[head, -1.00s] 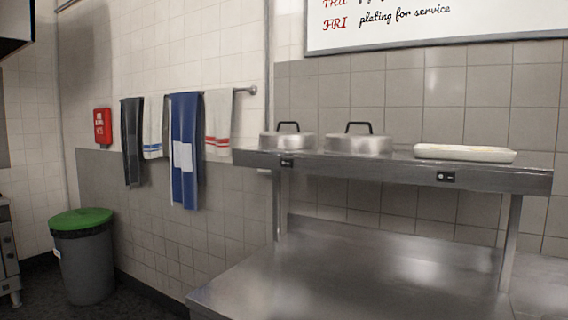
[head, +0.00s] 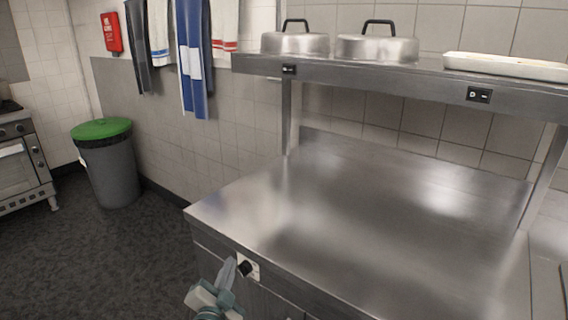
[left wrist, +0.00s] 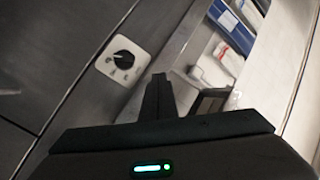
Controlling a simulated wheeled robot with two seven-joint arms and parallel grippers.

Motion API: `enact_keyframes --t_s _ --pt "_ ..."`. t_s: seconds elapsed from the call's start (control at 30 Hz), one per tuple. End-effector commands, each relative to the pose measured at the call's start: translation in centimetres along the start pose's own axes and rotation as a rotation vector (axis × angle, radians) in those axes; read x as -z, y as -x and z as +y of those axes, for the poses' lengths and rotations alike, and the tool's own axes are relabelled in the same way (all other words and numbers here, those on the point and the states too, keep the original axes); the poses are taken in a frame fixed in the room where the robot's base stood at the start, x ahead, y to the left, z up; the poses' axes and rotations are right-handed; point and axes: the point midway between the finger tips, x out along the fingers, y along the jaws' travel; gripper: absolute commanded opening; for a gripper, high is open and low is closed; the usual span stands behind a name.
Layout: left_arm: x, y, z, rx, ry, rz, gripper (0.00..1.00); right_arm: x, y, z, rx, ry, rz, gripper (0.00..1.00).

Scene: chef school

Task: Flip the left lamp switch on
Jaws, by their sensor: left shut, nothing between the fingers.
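The left lamp switch (head: 289,69) is a small black rocker on the front edge of the steel overshelf, at its left end in the head view. A similar switch (head: 479,95) sits further right on the same edge. My left gripper (head: 229,270) is low at the counter's front left corner, well below and in front of the left switch. It is shut and empty, and its fingers also show in the left wrist view (left wrist: 158,97). My right gripper is not in view.
A black knob on a white plate (head: 246,267) is on the counter front beside my left gripper; it also shows in the left wrist view (left wrist: 123,59). The steel counter top (head: 370,220) is bare. Two lidded pans (head: 376,49) and a white tray (head: 505,65) stand on the shelf.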

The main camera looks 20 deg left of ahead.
Motion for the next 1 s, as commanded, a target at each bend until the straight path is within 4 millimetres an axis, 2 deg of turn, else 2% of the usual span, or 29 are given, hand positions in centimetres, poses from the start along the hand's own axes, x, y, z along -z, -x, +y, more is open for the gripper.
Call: enact_keyframes --t_s 0.03,0.27,0.43,0.6,0.8,1.0 --pt "1.2 -0.6 -1.2 0.028 -0.021 0.035 0.00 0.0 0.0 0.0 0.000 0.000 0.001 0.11" --pt "7.6 -2.8 -6.1 0.160 -0.152 0.225 0.00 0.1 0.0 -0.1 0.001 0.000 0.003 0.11" --pt "14.7 -3.9 -10.7 0.295 -0.320 0.428 0.00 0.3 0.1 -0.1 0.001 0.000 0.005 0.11" --pt "22.2 -4.0 -14.4 0.431 -0.549 0.642 0.00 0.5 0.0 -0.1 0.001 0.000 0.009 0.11" --pt "29.1 -3.8 -16.6 0.546 -0.858 0.843 0.00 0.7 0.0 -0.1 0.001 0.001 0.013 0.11" --pt "33.5 -4.7 -17.9 0.608 -1.206 0.973 0.00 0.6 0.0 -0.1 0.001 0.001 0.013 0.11"
